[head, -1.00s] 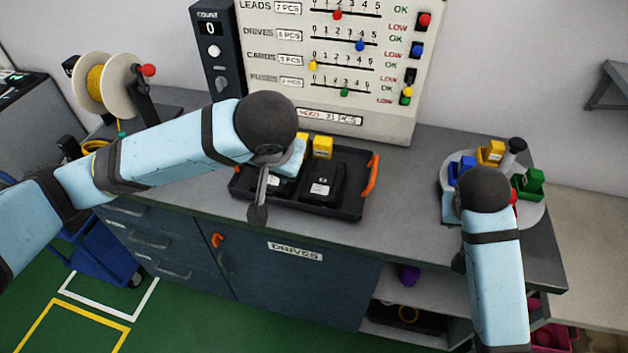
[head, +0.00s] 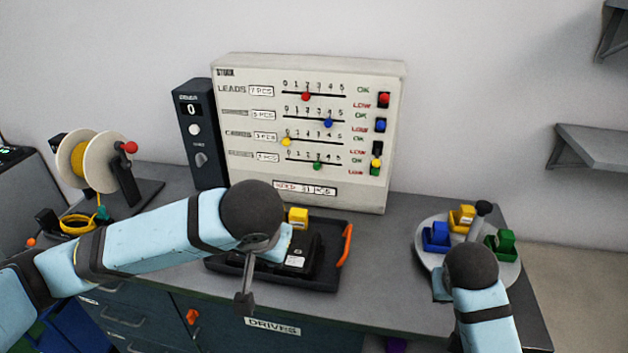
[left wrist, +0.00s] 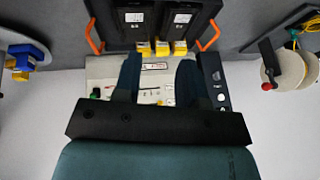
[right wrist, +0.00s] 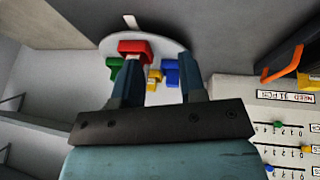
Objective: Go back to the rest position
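My left gripper (left wrist: 158,80) is open and empty in the left wrist view, its fingers spread with the stock board behind them. In the head view my left arm (head: 150,235) reaches in front of the black tray (head: 325,285), and its gripper is mostly hidden behind the wrist. My right gripper (right wrist: 160,85) is open, with the round turntable (right wrist: 172,45) beyond its fingers. A red bin (right wrist: 135,46) shows by its left finger, and I cannot tell whether they touch. In the head view my right arm (head: 487,315) stands in front of the turntable (head: 428,232).
The stock board (head: 300,70) and a dark counter box (head: 198,140) stand at the back of the bench. A cable reel (head: 100,165) is at the left. The tray holds black drives (head: 300,258) and yellow-ended parts (head: 298,217). Grey wall shelves (head: 590,150) are at the right.

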